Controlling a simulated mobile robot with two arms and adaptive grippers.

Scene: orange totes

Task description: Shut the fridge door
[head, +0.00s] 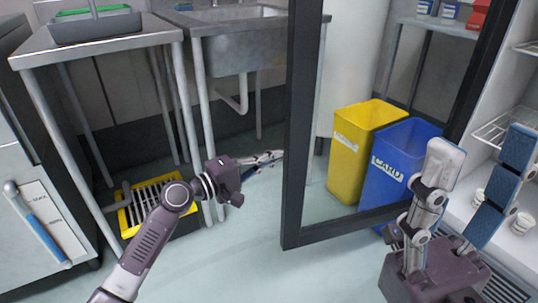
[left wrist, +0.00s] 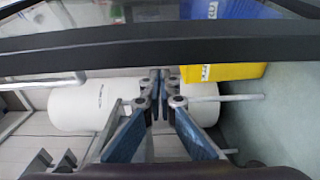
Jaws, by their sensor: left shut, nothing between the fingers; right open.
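The fridge door (head: 296,135) is a dark-framed glass door standing open in the head view, its free edge toward the middle. In the left wrist view its frame (left wrist: 80,53) is a dark bar across the top. My left gripper (head: 278,156) is shut and empty, with its tips close to the frame's outer edge; I cannot tell whether they touch. Its fingers (left wrist: 160,78) point toward the bar. My right gripper (head: 482,150) is open and empty in front of the fridge's (head: 510,235) open interior at right, hiding part of it.
A yellow bin (head: 350,170) and a blue bin (head: 384,185) show through the door glass. A steel sink (head: 232,25) and a steel table (head: 110,45) stand at left, with a yellow-edged floor grate (head: 130,220) below. Clear floor lies before the door.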

